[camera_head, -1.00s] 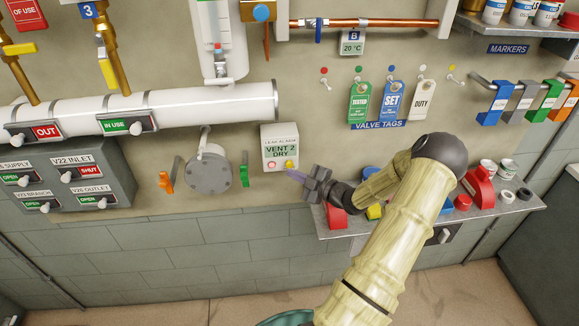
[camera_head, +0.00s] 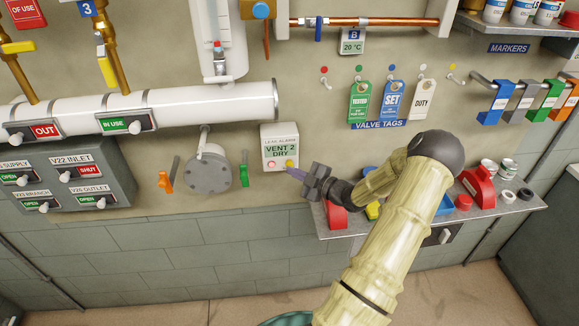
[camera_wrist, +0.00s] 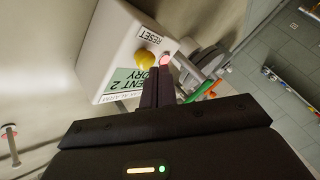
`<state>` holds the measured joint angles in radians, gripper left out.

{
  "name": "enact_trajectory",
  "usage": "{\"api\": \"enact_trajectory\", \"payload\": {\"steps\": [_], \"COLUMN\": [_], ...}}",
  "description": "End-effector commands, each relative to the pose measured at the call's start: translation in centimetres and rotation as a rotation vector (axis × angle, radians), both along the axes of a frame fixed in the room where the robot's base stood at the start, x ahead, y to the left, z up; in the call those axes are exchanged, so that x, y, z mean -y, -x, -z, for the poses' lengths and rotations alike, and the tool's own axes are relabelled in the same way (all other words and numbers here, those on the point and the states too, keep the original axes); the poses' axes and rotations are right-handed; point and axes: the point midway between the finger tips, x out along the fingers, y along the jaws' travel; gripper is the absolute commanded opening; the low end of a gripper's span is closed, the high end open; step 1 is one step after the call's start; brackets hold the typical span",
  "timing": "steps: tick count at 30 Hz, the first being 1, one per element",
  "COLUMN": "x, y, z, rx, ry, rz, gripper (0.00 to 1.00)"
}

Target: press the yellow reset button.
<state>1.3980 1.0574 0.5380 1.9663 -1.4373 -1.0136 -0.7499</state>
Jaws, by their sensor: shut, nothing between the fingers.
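The yellow reset button (camera_head: 290,164) is on the lower right front of the white leak alarm box (camera_head: 266,142), whose display reads VENT 2 DRY. A small pinkish-red light (camera_head: 271,164) sits left of the button. My gripper (camera_head: 289,171) is shut and empty, its fingertips just below the button. In the wrist view the yellow button (camera_wrist: 146,60) shows under the RESET label (camera_wrist: 147,33), just left of my fingertips (camera_wrist: 160,70). The red light (camera_wrist: 166,61) shows by the tips. I cannot tell whether the tips touch the box or the button.
A grey round flange (camera_head: 209,172) and a green-handled lever (camera_head: 244,174) are left of the box. A shelf (camera_head: 500,207) with red, yellow and blue items is under my arm to the right. The tiled wall below the box is clear.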

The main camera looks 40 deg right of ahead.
Motion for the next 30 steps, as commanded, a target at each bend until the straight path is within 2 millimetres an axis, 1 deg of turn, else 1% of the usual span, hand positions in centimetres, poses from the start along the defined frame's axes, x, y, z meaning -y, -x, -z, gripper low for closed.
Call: {"api": "enact_trajectory", "payload": {"steps": [30], "x": [0.49], "y": [-0.84], "z": [0.03], "rx": [0.000], "ry": [0.000], "rz": [0.000], "gripper": [0.00]}}
